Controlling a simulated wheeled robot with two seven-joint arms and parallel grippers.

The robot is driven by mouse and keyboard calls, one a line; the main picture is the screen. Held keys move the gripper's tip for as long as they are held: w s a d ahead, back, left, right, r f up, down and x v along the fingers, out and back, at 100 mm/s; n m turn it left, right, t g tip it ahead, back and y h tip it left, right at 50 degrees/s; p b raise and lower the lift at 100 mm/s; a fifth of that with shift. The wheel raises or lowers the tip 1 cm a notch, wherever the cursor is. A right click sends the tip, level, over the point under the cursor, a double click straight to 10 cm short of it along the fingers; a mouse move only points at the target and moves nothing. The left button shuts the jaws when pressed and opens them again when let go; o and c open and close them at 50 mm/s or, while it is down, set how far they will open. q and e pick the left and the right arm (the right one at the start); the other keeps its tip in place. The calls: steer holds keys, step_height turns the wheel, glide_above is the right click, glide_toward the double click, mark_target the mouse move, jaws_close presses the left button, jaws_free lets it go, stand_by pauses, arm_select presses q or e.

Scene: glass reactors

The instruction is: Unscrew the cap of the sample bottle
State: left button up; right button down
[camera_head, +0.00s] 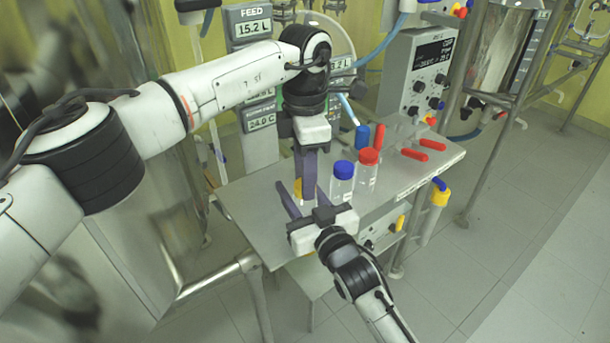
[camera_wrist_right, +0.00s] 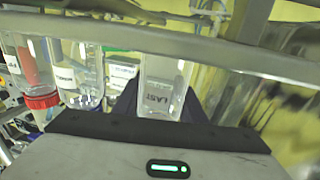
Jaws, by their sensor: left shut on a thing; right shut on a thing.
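A sample bottle with a yellow cap (camera_head: 298,187) stands mostly hidden behind the fingers over the table's near left part. My left gripper (camera_head: 306,182) points down from above and is shut on the yellow cap. My right gripper (camera_head: 297,192) reaches in from the near side and is shut on the bottle's body. In the right wrist view the clear, labelled bottle (camera_wrist_right: 163,75) sits between the dark fingers, and its cap is hidden. Whether the cap is loose cannot be told.
A blue-capped bottle (camera_head: 342,182) and a red-capped bottle (camera_head: 367,171) stand close on the right on the grey table (camera_head: 400,180). Red-handled items (camera_head: 414,155) and a blue item (camera_head: 361,136) lie farther back. A control box (camera_head: 418,75) stands at the table's back.

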arm_select(q)
steer(key=n, duration=0.6)
steer(key=shift+n, duration=0.4)
steer(key=n, duration=0.6)
steer(key=shift+n, duration=0.3)
steer(key=n, duration=0.6)
steer(key=shift+r, duration=0.1)
steer(key=n, duration=0.5)
steer(key=shift+n, duration=0.3)
steer(key=shift+r, duration=0.2)
steer(key=shift+r, duration=0.9)
steer(key=shift+r, duration=0.1)
